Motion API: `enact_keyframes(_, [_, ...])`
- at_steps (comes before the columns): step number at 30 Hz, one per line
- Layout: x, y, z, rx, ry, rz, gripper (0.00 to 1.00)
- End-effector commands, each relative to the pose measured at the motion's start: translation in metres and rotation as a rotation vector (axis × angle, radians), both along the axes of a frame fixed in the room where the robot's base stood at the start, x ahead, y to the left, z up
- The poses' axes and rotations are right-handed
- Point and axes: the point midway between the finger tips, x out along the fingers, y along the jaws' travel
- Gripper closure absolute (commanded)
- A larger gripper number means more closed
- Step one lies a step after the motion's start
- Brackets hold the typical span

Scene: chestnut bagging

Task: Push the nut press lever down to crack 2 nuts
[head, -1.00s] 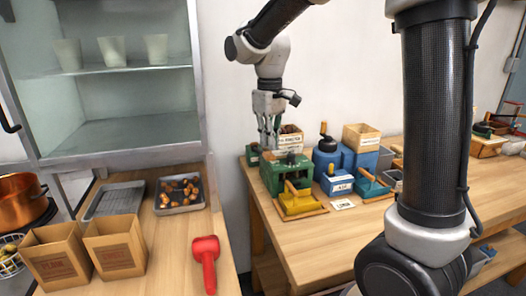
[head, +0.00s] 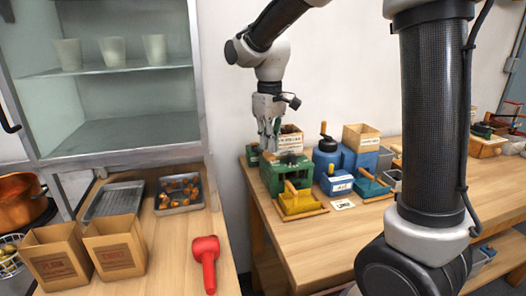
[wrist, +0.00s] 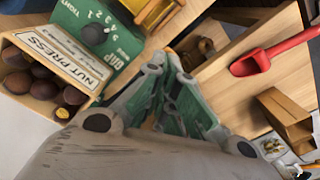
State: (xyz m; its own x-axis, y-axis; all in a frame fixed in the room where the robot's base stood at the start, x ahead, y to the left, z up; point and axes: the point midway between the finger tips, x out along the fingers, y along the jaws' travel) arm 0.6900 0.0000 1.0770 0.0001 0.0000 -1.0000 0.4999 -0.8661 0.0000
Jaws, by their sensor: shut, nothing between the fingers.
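The green nut press (head: 272,178) stands at the left end of the right-hand table. In the wrist view its green panel (wrist: 122,52) carries a numbered gap dial (wrist: 93,35). Beside the panel is a wooden bin labelled NUT PRESS (wrist: 45,88), holding several dark brown nuts (wrist: 17,83). The bin also shows behind the press in the head view (head: 291,141). My gripper (head: 269,148) points down just above the back left of the press, fingers together and empty. Its closed fingers (wrist: 172,85) also show in the wrist view. I cannot make out the press lever or whether the fingers touch anything.
A yellow device (head: 300,204) stands in front of the press, with blue devices (head: 337,182) to its right. The left counter holds a red scoop (head: 206,258), two paper bags (head: 115,250), an empty tray (head: 113,203) and a tray of nuts (head: 181,208). A gap separates counter and table.

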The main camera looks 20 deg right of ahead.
Motion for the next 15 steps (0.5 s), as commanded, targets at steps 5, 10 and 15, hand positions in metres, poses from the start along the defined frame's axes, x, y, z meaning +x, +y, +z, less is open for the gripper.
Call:
enact_keyframes(5, [-0.001,0.000,-0.013,-0.001,0.002,0.000,1.00])
enact_keyframes(10, [0.000,0.000,-0.015,0.000,0.000,0.000,1.00])
enact_keyframes(15, [0.000,0.000,-0.015,0.000,0.000,0.000,1.00])
